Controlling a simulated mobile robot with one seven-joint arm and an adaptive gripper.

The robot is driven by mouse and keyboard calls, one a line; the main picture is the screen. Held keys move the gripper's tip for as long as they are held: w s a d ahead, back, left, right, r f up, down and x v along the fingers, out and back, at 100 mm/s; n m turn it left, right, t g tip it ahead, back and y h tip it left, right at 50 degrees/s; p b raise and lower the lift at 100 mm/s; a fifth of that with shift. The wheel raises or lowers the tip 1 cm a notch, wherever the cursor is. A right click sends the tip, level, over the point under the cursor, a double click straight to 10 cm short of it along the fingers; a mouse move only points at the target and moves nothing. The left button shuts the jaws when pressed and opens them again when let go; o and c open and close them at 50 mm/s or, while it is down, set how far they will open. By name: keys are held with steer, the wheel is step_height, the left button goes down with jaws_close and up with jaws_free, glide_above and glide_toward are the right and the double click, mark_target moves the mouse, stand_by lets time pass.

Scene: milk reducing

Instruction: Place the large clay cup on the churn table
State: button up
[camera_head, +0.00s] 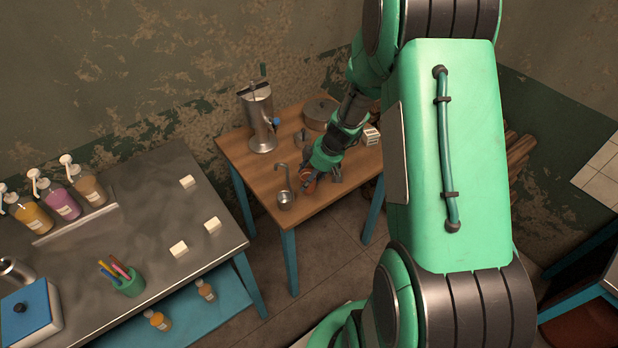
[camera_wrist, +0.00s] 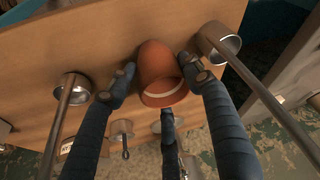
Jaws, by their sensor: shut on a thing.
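In the head view the cup (camera_head: 308,186) shows as a small orange patch beside my gripper (camera_head: 319,181), over the front part of the wooden table (camera_head: 250,160). The metal churn (camera_head: 259,120) stands at this table's back left. I cannot tell whether the cup touches the tabletop.
A long-handled metal ladle (camera_head: 285,198) stands close left of the cup. A lidded pot (camera_head: 320,113) and a small metal vessel (camera_head: 302,138) stand farther back. A metal-topped table (camera_head: 130,215) with bottles and pale blocks is at left.

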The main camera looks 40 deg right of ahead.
steer(key=shift+f, duration=0.1)
steer(key=o, duration=1.2)
steer(key=shift+r, duration=0.2)
steer(key=shift+d+r, duration=0.1)
steer(key=shift+r, duration=0.15)
steer(key=p+v, duration=0.2)
steer(key=v, duration=0.9)
steer(key=shift+s+r, duration=0.2)
